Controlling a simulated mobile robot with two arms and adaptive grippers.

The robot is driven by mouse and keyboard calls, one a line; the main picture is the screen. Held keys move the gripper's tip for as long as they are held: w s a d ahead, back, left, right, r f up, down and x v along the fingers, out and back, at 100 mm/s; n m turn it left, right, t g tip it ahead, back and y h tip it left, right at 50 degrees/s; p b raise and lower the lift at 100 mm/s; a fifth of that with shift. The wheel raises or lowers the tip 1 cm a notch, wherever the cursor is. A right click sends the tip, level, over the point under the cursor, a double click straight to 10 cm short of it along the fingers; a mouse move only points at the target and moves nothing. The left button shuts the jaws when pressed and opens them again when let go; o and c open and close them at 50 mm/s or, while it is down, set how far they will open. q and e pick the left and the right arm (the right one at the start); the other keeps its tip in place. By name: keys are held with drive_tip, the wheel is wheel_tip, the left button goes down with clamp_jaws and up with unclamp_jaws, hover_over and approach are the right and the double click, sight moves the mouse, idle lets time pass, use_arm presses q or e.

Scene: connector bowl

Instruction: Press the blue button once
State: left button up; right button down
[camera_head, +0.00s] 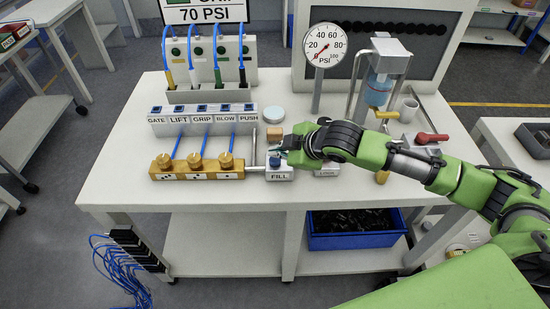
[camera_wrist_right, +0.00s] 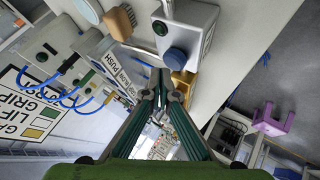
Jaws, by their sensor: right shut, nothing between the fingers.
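The blue button (camera_head: 275,162) sits on a small white box labelled FILL (camera_head: 280,175) near the table's front edge. In the right wrist view the blue button (camera_wrist_right: 176,57) is a round cap on the white box (camera_wrist_right: 199,20), beside a small dark green round part (camera_wrist_right: 160,27). My right gripper (camera_head: 279,149) reaches in from the right, just above the button and partly over it. In the right wrist view its fingers (camera_wrist_right: 160,78) are shut together and empty, with the tips close to the button's edge. I cannot tell whether they touch it. My left gripper is not in view.
A second white box (camera_head: 327,170) stands just right, under my right arm. Brass valves (camera_head: 196,165) and a labelled switch row (camera_head: 203,118) lie left. The front left tabletop (camera_head: 125,180) is clear.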

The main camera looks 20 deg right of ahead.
sight(276, 161)
drive_tip(key=shift+f, duration=0.25)
drive_tip(key=shift+f, duration=0.6)
idle(0.8)
drive_tip(key=shift+r, duration=0.15)
drive_tip(key=shift+r+p, duration=0.85)
drive_tip(key=shift+p, duration=0.25)
wheel_tip(276, 161, up, 5)
drive_tip(key=p, duration=0.5)
drive_tip(key=shift+p, duration=0.35)
drive_tip(key=shift+s+a, duration=0.1)
